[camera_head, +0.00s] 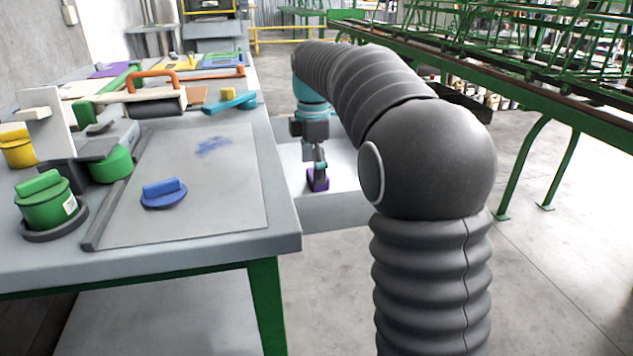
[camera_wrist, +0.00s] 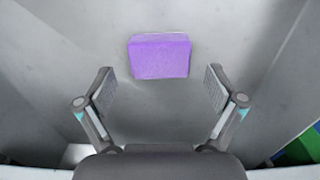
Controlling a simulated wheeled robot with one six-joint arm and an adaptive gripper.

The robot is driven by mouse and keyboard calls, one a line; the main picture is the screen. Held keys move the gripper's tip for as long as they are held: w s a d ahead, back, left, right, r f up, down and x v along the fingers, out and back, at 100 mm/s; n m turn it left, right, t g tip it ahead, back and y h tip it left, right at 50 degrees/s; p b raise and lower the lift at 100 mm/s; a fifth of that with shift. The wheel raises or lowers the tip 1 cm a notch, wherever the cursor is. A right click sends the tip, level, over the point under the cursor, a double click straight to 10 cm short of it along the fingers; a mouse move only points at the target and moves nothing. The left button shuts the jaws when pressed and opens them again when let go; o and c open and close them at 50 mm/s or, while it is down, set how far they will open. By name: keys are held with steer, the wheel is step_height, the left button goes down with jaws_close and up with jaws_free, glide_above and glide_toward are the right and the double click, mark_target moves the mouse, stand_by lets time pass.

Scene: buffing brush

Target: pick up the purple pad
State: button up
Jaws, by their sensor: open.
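The purple pad (camera_wrist: 160,57) is a small block lying on a pale grey surface, at the upper middle of the wrist view. In the head view the purple pad (camera_head: 317,183) shows just below my gripper (camera_head: 319,165), partly hidden by it. In the wrist view my gripper (camera_wrist: 160,95) is open and empty, with its fingers spread wider than the pad. The pad lies ahead of the fingertips in that view, centred between them. I cannot tell the exact gap between fingers and pad.
The pad's low grey bin (camera_head: 335,212) stands right of the workbench (camera_head: 200,252); its walls rise around the pad. The bench holds a blue round-based tool (camera_head: 163,194), a green pot (camera_head: 46,200) and an orange-handled tool (camera_head: 152,82). Green racks (camera_head: 520,75) stand at right.

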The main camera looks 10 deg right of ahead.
steer(key=shift+f, duration=0.95)
steer(key=c, duration=1.1)
steer(key=shift+r, duration=0.5)
steer(key=r, duration=0.3)
steer(key=shift+s+d+r+p, duration=0.1)
steer(key=shift+d+r+p, duration=0.25)
steer(key=shift+d+r, duration=0.05)
steer(key=s+d+r, duration=0.1)
steer(key=d+r, duration=0.1)
steer(key=d, duration=0.1)
steer(key=s+d+r, duration=0.1)
steer(key=d+r, duration=0.1)
steer(key=d, duration=0.2)
steer(key=s+d+r+p, duration=0.1)
steer(key=d+r, duration=0.1)
steer(key=d, duration=0.1)
steer(key=shift+d+r, duration=0.15)
steer(key=shift+d, duration=0.05)
